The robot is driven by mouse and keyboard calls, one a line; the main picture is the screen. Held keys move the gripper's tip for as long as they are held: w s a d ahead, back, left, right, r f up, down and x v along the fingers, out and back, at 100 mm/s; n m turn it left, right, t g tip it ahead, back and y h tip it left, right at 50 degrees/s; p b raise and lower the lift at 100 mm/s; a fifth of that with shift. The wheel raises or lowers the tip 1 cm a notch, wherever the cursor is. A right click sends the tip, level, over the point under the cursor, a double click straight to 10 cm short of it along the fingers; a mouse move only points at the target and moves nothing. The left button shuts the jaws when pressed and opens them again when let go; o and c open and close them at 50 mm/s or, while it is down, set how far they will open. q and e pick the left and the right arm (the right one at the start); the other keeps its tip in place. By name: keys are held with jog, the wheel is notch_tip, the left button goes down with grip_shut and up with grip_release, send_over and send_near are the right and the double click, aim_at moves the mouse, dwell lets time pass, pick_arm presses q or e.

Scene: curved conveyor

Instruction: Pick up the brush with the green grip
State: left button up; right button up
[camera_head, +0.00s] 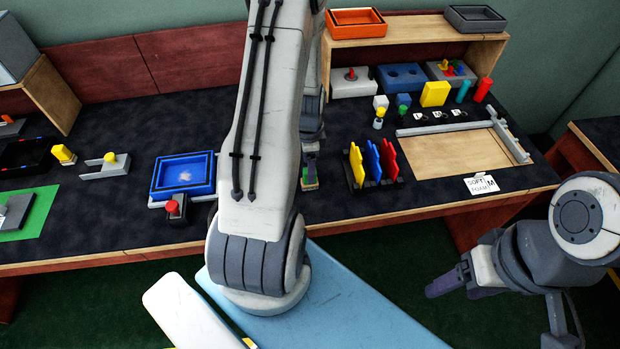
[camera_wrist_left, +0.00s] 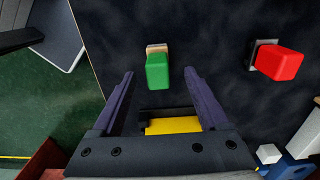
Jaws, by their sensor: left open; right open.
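The brush with the green grip (camera_wrist_left: 157,72) stands on the dark table in the left wrist view, its light wooden base partly showing behind the grip. My left gripper (camera_wrist_left: 159,76) is open, with one fingertip to each side of the green grip in that picture. I cannot tell how far the fingers are above it. In the head view my left gripper (camera_head: 310,158) is small and mostly hidden behind my own arm. A bit of green and wood shows just below it. My right gripper (camera_head: 468,278) is open and empty, off the table's front edge.
A red-gripped piece on a grey base (camera_wrist_left: 278,62) stands to the right in the left wrist view. A black rack with yellow, red and blue panels (camera_head: 372,166) stands right of my left gripper. A blue tray (camera_head: 184,174) lies left of my arm.

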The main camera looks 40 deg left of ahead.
pick_arm(q)
jog(key=shift+s+d+f+p, duration=0.1)
jog(key=shift+f+p, duration=0.15)
jog(key=shift+f, duration=1.05)
jog(key=shift+d+f+p, duration=0.1)
jog(key=shift+f+p, duration=0.1)
jog(key=shift+f, duration=1.1)
grip_shut()
